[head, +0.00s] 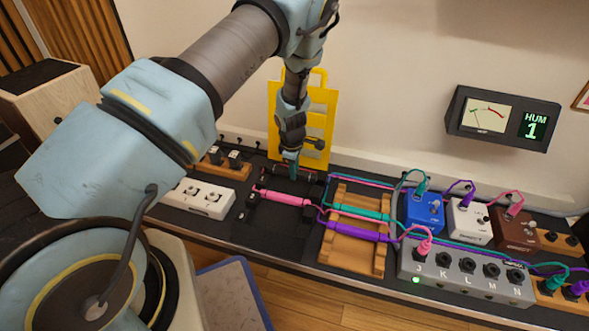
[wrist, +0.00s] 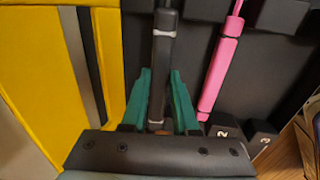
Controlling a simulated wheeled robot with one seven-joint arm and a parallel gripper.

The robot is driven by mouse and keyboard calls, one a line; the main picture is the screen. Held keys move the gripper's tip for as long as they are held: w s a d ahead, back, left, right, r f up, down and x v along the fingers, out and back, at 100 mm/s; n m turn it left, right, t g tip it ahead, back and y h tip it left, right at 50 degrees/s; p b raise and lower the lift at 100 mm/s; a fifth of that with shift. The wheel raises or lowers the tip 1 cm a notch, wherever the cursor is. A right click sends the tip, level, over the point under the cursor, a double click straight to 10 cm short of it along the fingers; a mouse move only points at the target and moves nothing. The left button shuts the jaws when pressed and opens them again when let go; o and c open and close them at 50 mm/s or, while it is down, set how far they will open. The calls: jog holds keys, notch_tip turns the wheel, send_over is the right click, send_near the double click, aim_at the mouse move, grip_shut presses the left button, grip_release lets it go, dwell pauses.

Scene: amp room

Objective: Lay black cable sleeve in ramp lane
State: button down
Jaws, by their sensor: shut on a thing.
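The black cable sleeve (wrist: 163,60), a dark rod with pale bands, lies between the green fingers of my gripper (wrist: 160,103) in the wrist view. My gripper is shut on it. In the head view my gripper (head: 291,163) points down at the back of a black stand (head: 275,228), and the dark sleeve (head: 306,177) is hard to pick out there. A pink sleeve (head: 285,198) lies across the black stand, beside the black one in the wrist view (wrist: 220,75). A wooden ramp (head: 350,258) to the right carries a teal sleeve (head: 362,212) and a purple sleeve (head: 357,231).
A yellow panel (head: 318,97) stands against the wall behind my gripper. Blue (head: 423,212), white (head: 468,222) and brown (head: 515,230) pedals and a grey jack box (head: 465,285) stand right of the ramp, with cables running across. A white box (head: 198,199) sits at left.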

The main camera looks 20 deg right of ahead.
jog(key=shift+f+b, duration=0.75)
jog(key=shift+f, duration=0.95)
jog(key=c, duration=0.6)
grip_release()
notch_tip(320, 180, up, 11)
jog(key=s+a+p, duration=0.1)
jog(key=p, duration=0.3)
jog(key=shift+f, duration=0.15)
